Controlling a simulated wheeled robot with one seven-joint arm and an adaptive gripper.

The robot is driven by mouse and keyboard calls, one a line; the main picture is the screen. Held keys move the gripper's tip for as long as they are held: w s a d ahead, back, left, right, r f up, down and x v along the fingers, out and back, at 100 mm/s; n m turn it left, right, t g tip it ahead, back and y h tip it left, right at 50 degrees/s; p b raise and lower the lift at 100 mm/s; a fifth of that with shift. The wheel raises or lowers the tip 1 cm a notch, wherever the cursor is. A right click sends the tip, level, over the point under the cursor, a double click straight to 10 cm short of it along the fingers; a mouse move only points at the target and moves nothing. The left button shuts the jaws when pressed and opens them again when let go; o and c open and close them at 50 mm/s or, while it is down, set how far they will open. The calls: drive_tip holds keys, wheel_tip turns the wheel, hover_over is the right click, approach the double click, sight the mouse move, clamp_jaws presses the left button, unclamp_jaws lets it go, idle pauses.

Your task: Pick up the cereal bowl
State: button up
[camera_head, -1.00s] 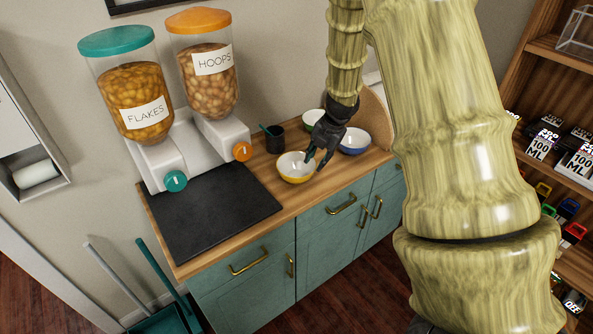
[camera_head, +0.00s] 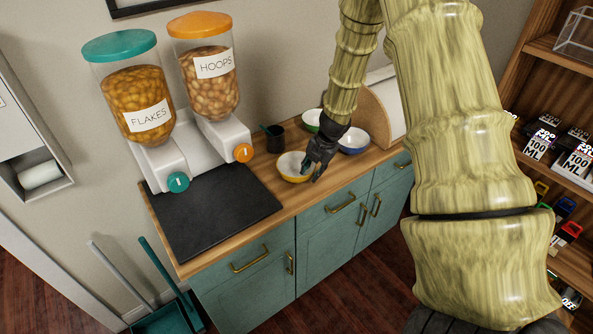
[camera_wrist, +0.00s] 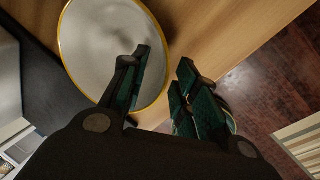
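Three bowls stand on the wooden counter in the head view: a yellow one (camera_head: 293,167) in front, a green one (camera_head: 311,119) behind, and a blue one (camera_head: 353,141) to the right. The pictures do not mark which is the cereal bowl. My gripper (camera_head: 311,177) is at the right side of the yellow bowl, pointing down. In the wrist view the yellow-rimmed bowl (camera_wrist: 100,45) lies at upper left, and my gripper (camera_wrist: 160,85) is open with its fingers apart near the bowl's right rim. Whether the left finger is over or inside the bowl is unclear.
Cereal dispensers for flakes (camera_head: 136,100) and hoops (camera_head: 208,70) stand at the counter's left, behind a black mat (camera_head: 215,205). A dark cup (camera_head: 274,139) stands behind the yellow bowl. The counter's front edge is close to my gripper.

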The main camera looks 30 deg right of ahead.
clamp_jaws()
drive_tip(key=shift+r, duration=0.2)
